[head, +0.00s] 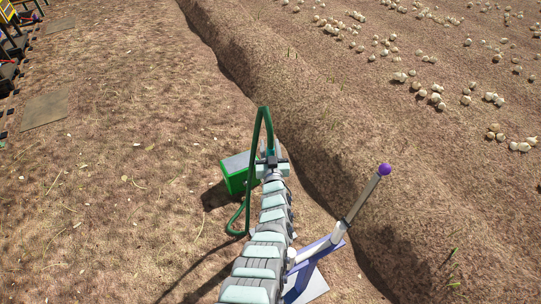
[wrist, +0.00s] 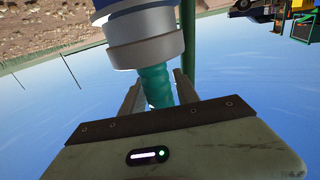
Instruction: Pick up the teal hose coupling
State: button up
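The teal hose coupling (wrist: 155,87) shows in the wrist view as a ribbed, slightly tilted piece. One end meets a pale grey collar (wrist: 146,50) under a blue cylinder; its other end is hidden behind my gripper's body. My gripper (wrist: 159,92) has one finger on each side of the coupling, very close to it. I cannot tell whether both fingers press on it. In the head view my gripper (head: 270,158) is at the far end of my arm, beside a green hose (head: 258,125) that loops up above it. The coupling cannot be made out there.
A green box with a grey top (head: 236,172) stands just left of my gripper. A lever with a purple knob (head: 384,169) rises to the right. A soil ridge (head: 300,105) runs behind, with scattered onions (head: 437,98) beyond. Bare ground lies open at left.

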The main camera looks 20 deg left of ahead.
grip_shut()
dwell(0.6)
